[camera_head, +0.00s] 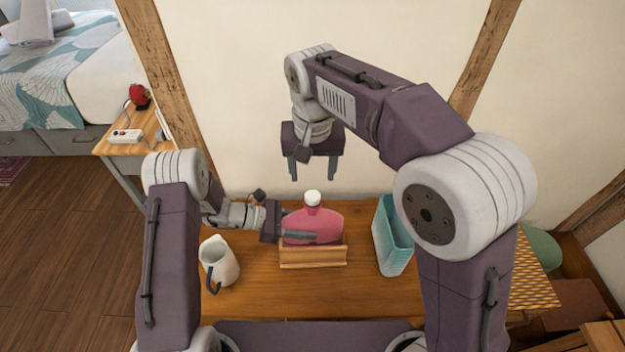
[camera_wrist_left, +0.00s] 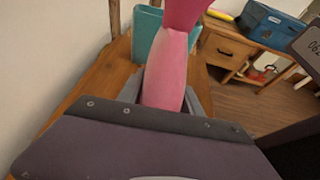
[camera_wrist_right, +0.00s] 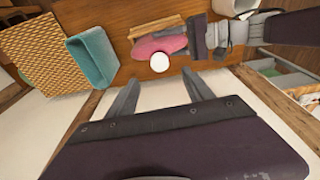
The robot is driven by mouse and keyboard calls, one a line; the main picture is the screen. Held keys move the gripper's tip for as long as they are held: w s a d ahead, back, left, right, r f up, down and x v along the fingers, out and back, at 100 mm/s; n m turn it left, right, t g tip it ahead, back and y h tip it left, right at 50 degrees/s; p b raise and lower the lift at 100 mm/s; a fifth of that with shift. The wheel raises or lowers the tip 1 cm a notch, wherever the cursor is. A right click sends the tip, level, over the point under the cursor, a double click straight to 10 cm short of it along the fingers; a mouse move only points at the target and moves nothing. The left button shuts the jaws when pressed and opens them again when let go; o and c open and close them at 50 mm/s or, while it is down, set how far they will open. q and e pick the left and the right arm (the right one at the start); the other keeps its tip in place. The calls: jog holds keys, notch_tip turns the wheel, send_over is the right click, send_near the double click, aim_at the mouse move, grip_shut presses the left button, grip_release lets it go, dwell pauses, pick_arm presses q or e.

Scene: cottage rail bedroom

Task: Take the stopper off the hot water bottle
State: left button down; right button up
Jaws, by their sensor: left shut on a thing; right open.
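The pink hot water bottle (camera_head: 312,227) stands upright in a wooden holder (camera_head: 313,257) on the table. Its white stopper (camera_head: 313,197) sits on top of the neck. My left gripper (camera_head: 300,236) is shut on the bottle's body from the left side; the bottle also shows between its fingers in the left wrist view (camera_wrist_left: 164,80). My right gripper (camera_head: 314,172) is open and empty, above and behind the stopper, fingers pointing down. In the right wrist view the stopper (camera_wrist_right: 160,62) shows beyond the fingers, apart from them.
A white jug (camera_head: 219,263) stands left of the holder on the wooden table (camera_head: 262,299). A teal container (camera_head: 392,237) stands to the right, and a woven yellow mat (camera_head: 530,275) lies further right. The wall is close behind the table.

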aim_at(312, 194)
jog(key=f, duration=0.3)
jog(key=w+f, duration=0.1)
jog(key=f, duration=0.5)
jog(key=shift+w, duration=0.15)
grip_shut()
jog(key=n, duration=0.4)
jog(key=shift+n+y, duration=0.3)
jog(key=shift+y, duration=0.1)
jog(key=n, duration=0.4)
jog(key=shift+n+g, duration=0.4)
jog(key=shift+y, duration=0.3)
jog(key=shift+w+r, duration=0.1)
jog(key=shift+r, duration=0.1)
jog(key=shift+r, duration=0.95)
